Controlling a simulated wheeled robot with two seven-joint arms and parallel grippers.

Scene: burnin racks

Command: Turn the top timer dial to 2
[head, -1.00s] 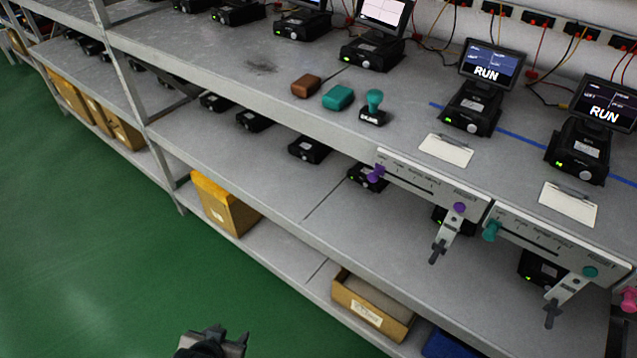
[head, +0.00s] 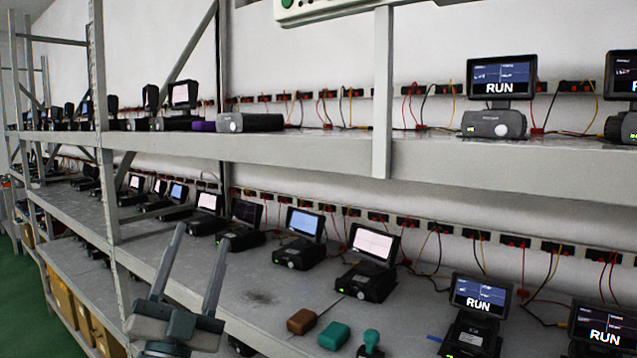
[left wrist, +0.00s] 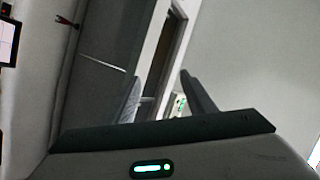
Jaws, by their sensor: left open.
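No dial marked as a timer can be read in these frames. On the upper shelf, a dark grey box (head: 262,122) without a raised screen has a white round knob (head: 236,123) on its front. A unit with a RUN screen (head: 501,78) stands farther right and also has a pale round knob (head: 501,130). No numbers around these knobs are legible. My left gripper (head: 200,237) is open and empty, its fingers pointing up in front of the lower shelf. Its fingers also show, apart, in the left wrist view (left wrist: 163,95). My right gripper is out of view.
A pale panel with a green round part (head: 287,4) is cut off at the top edge. A grey upright (head: 382,95) stands before the upper shelf. Several screen units, a brown block (head: 301,321), a teal block (head: 334,336) and a teal-handled stamp (head: 371,341) sit on the lower shelf.

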